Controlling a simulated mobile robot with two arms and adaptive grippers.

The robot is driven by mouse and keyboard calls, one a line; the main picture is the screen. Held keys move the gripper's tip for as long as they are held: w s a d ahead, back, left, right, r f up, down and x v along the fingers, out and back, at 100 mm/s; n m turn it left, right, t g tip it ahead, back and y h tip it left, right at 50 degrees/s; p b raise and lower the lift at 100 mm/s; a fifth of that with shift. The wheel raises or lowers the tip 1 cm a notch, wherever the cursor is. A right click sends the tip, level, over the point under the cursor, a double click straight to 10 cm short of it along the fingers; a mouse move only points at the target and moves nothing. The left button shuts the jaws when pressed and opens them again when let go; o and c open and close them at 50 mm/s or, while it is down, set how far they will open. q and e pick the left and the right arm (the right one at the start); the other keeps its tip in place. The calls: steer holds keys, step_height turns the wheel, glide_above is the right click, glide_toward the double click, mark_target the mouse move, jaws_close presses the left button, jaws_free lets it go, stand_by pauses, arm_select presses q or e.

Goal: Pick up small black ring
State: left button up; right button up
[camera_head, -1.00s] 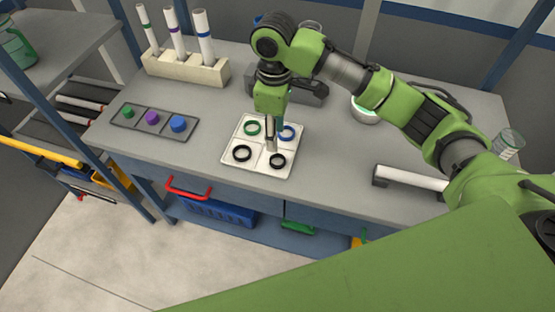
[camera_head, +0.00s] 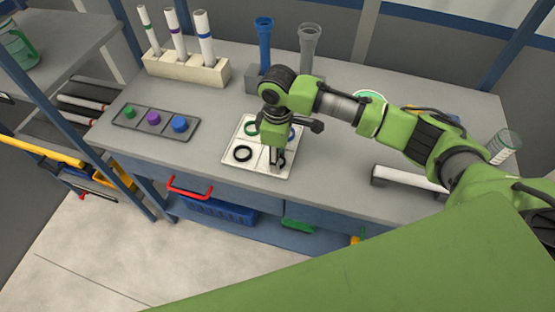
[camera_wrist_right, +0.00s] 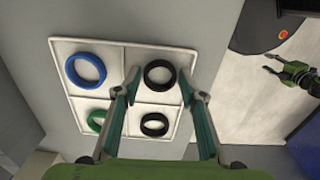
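The white tray (camera_head: 229,158) has a ring in each of its quarters. The small black ring (camera_head: 283,159) sits in the near right quarter, partly hidden by my right gripper (camera_head: 274,169). In the right wrist view the same small black ring (camera_wrist_right: 160,75) shows between the two spread fingertips of my open right gripper (camera_wrist_right: 160,77). Whether the tips are above the ring or beside it is hard to tell. The larger black ring (camera_head: 242,154) lies in the near left quarter. My left gripper (camera_wrist_right: 268,63) shows small at the right of the wrist view, fingers apart and empty.
A green ring (camera_head: 250,128) and a blue ring (camera_wrist_right: 86,69) share the tray. A dark tray (camera_head: 190,135) with coloured pieces lies left. A rack (camera_head: 185,68) of white tubes and two funnel-topped tubes (camera_head: 264,45) stand behind. A white pipe (camera_head: 405,178) lies right.

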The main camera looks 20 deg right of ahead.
steer(key=c, duration=0.6)
steer(key=shift+o, duration=0.2)
